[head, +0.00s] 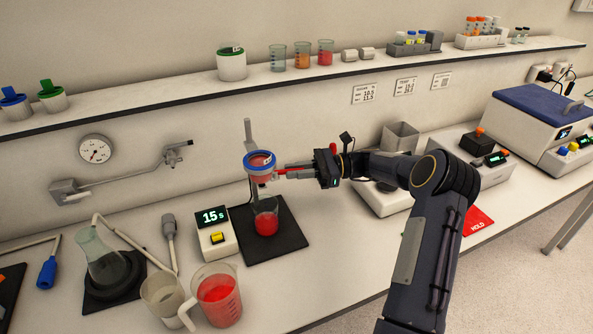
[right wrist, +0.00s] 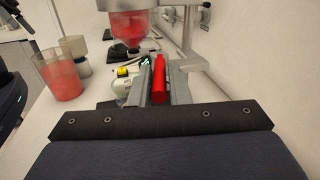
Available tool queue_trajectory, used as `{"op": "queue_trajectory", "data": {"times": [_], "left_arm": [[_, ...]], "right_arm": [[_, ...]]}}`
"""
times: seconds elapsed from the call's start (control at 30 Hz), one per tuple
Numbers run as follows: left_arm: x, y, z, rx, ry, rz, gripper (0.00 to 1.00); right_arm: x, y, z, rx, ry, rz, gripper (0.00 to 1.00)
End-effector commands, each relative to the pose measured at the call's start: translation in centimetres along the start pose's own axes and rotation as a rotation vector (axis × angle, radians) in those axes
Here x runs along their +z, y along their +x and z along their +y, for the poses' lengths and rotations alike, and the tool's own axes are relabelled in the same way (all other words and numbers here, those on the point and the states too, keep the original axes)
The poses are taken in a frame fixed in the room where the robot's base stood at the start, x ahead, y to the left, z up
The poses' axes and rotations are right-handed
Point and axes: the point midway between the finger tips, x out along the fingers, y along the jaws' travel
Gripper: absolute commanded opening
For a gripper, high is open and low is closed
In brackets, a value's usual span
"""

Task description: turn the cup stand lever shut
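The cup stand (head: 249,134) stands against the wall side of the bench and holds a blue-rimmed cup of red liquid (head: 260,166). A beaker with red liquid (head: 266,216) stands below the cup on a dark mat (head: 285,240). The red lever (head: 293,171) points from the stand toward my right gripper (head: 288,172). In the right wrist view the lever (right wrist: 158,80) lies lengthwise between the two grey fingers (right wrist: 158,85), close against both sides. The cup's red bottom (right wrist: 128,28) shows above. My left gripper is not seen.
A timer reading 15 s (head: 214,232) stands left of the mat. A jug of red liquid (head: 217,296) and an empty-looking cup (head: 162,296) stand at the front. A flask (head: 100,258) is at the left. The shelf (head: 200,98) runs above.

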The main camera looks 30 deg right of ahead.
Motion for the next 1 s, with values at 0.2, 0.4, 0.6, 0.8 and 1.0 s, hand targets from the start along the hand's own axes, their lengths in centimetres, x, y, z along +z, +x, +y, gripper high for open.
{"op": "queue_trajectory", "data": {"times": [0.2,0.4,0.6,0.8,1.0], "left_arm": [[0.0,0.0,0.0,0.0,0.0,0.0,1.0],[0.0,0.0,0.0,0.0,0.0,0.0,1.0],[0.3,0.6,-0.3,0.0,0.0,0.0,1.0],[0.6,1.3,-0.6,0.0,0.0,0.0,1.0],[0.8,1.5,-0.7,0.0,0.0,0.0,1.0]], "right_arm": [[0.0,0.0,0.0,-0.001,0.0,-0.001,0.34],[0.0,-0.1,0.0,-0.001,0.0,-0.001,0.34],[-0.2,-2.4,-0.1,-0.005,-0.002,0.0,0.34],[-0.2,-5.8,0.0,-0.003,-0.002,0.001,0.34],[-0.1,-7.7,0.0,-0.001,-0.001,0.0,0.34]]}}
